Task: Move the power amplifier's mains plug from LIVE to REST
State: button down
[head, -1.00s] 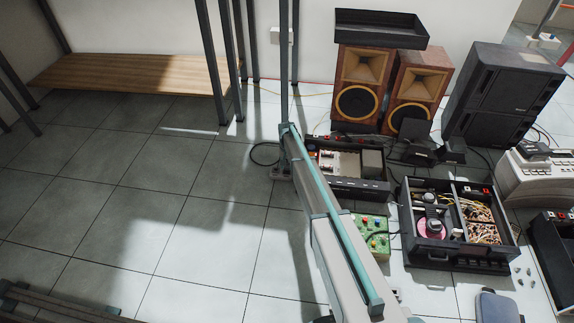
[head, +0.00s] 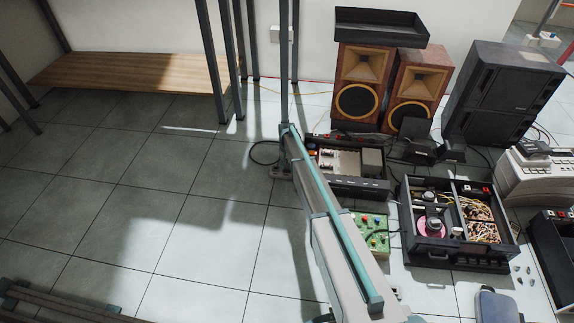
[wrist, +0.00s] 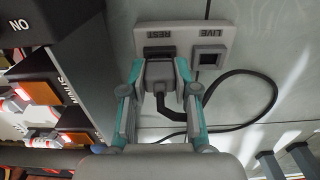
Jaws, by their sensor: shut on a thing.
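In the wrist view, my gripper (wrist: 161,82) is shut on the dark mains plug (wrist: 158,73), one finger on each side. The plug is at the socket marked REST (wrist: 158,51), lined up with it; I cannot tell how deep it sits. The socket marked LIVE (wrist: 208,60) beside it is empty. Both are on one light plate (wrist: 184,39), with the lettering upside down. A black cable (wrist: 235,126) runs from the plug and loops to the right. In the head view, the gripper cannot be made out; the power amplifier (head: 345,187) stands open beside my arm.
Orange-lit switches (wrist: 40,92) on a dark panel are close to the gripper's left. In the head view, a green board (head: 370,233), another open black unit (head: 452,250) and speakers (head: 362,85) crowd the right. The tiled floor (head: 130,200) at left is mostly clear.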

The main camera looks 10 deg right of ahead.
jog(key=shift+f, duration=0.15)
dwell(0.4)
jog(key=c, duration=0.8)
grip_release()
jog(key=shift+r+p, duration=1.9)
jog(key=shift+r, duration=6.6)
